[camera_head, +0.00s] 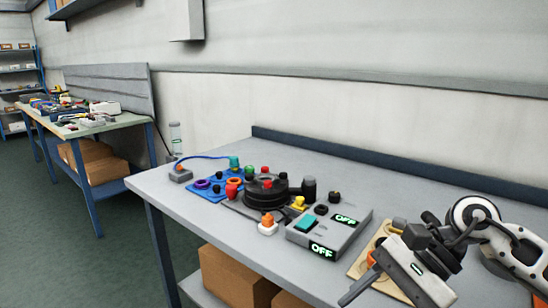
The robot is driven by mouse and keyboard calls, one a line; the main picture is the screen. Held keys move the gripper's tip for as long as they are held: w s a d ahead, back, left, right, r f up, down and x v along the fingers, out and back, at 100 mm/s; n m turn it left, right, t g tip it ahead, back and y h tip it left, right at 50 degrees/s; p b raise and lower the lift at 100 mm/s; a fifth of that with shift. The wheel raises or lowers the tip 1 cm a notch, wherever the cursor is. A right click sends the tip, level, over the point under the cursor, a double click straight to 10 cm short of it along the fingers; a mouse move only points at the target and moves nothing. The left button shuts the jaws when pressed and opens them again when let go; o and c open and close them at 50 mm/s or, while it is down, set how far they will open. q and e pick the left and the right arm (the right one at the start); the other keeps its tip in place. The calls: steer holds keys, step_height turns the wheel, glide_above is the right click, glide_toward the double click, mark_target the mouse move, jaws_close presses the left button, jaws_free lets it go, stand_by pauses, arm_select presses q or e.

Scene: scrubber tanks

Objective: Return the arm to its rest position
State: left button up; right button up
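My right arm comes in from the right edge, and its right gripper (362,284) hangs over the near right part of the grey workbench (240,255). One dark finger shows pointing down and left. The other finger is not clearly visible, and the lower part of the gripper is cut off by the bottom edge. I cannot tell whether it is open or shut. Its white body covers part of a tan board (365,262) on the bench. My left gripper is not in view.
A grey control box (330,232) with green OFF displays stands left of the gripper. Beyond it are a round black device (265,190) and a blue mat (208,191) with coloured parts. The bench's back right is bare. Boxes (232,278) sit below. Another cluttered table (130,120) stands far left.

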steer(key=s+a+r+m+t+y, duration=0.2)
steer(key=a+r+m+t+y, duration=0.2)
steer(key=a+m+y, duration=0.9)
steer(key=w+d+f+n+t+h, duration=0.1)
steer(key=d+f+n+t+h, duration=0.55)
steer(key=n, duration=1.15)
steer(key=w+d+f+n+t+h, duration=0.3)
steer(key=f+n+t+h, duration=0.55)
steer(key=n, duration=0.85)
steer(key=s+d+f+m+g+h, duration=0.3)
steer(key=s+f+m+g, duration=0.3)
steer(key=s+f+m, duration=0.3)
step_height(320, 180, down, 3)
steer(key=shift+s+r+h, duration=0.1)
steer(key=shift+s+h, duration=0.4)
steer(key=shift+s, duration=0.4)
